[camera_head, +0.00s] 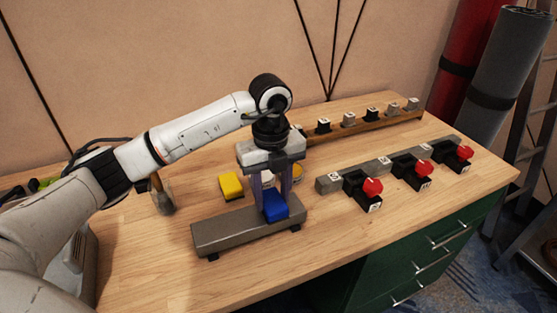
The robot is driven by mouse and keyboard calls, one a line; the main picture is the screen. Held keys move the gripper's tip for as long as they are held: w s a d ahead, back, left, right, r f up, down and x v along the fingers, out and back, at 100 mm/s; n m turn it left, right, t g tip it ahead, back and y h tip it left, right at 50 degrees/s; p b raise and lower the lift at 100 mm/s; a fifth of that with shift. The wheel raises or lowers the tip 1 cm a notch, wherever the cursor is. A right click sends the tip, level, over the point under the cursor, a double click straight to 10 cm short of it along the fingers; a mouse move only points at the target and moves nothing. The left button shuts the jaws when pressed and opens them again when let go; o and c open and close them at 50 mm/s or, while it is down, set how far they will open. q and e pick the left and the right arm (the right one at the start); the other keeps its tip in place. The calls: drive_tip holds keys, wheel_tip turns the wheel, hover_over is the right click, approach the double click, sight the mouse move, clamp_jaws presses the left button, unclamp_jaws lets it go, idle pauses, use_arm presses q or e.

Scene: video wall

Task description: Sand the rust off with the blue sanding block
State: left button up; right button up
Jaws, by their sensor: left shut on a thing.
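The blue sanding block (275,207) is between the fingers of my left gripper (270,194), which is shut on it. The gripper points down, and the block is at the right part of a grey-brown metal bar (225,231) on short dark feet. The block seems to touch the bar's top, but I cannot be sure. No rust patch can be made out on the visible top of the bar; the part under the block is hidden. A yellow block (231,186) lies on the bench behind the bar. My right gripper is not in view.
On the wooden bench (330,255), a grey rail with red-knobbed black clamps (372,188) stands right. A wooden rack (365,125) with several small labelled blocks runs along the back. A hammer-like tool (163,197) is at left. Green drawers (425,262) are below; bare wood lies in front.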

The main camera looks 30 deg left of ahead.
use_arm(q)
wheel_tip(320, 180, up, 4)
drive_tip(key=p, duration=0.2)
drive_tip(key=shift+r+p, duration=0.15)
drive_tip(key=shift+p, duration=0.2)
drive_tip(key=shift+r+p, duration=0.6)
drive_tip(key=shift+r, duration=1.3)
